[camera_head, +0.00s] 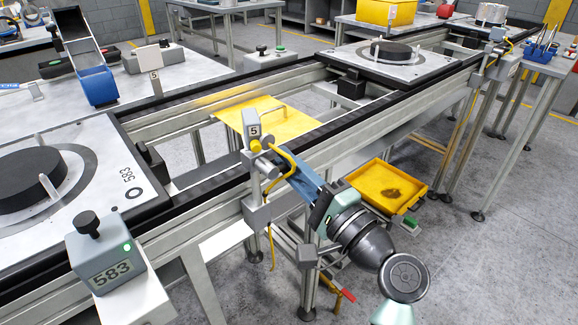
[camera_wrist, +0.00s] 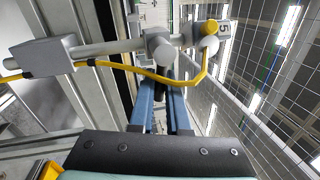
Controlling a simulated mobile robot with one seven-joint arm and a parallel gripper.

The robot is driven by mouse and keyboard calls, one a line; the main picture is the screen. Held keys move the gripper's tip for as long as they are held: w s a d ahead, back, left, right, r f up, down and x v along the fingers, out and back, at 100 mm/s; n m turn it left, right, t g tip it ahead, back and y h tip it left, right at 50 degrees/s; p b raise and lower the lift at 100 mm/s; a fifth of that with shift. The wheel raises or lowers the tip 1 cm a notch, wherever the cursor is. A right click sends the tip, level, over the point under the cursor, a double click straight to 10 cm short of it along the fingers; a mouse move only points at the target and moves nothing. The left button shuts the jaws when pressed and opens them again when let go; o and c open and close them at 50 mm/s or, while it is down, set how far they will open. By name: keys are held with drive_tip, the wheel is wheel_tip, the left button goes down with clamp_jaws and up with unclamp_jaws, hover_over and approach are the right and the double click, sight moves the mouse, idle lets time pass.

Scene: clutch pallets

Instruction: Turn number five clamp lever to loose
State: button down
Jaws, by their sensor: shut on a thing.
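The number five station is a grey post beside the conveyor rail, with a "5" tag (camera_head: 252,131), a yellow cap (camera_head: 256,146) and a yellow cable (camera_head: 291,160). The tag (camera_wrist: 223,29) and the yellow cable (camera_wrist: 190,82) also show in the wrist view. My gripper (camera_head: 276,162) reaches the post from the lower right with its blue fingers. In the wrist view, my gripper (camera_wrist: 160,92) is shut on a dark part, seemingly the clamp lever (camera_wrist: 160,76), just below the grey round joint. The fingers hide most of the lever, so its angle is not clear.
A pallet (camera_head: 84,150) marked 583 sits on the conveyor at left, near a grey box (camera_head: 105,258) with a green light. A yellow tray (camera_head: 427,187) stands low behind my wrist. Another pallet (camera_head: 425,68) is farther along. Floor at right is open.

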drive_tip(key=c, duration=0.9)
unclamp_jaws()
drive_tip(key=v, duration=1.3)
drive_tip(key=shift+p, duration=0.3)
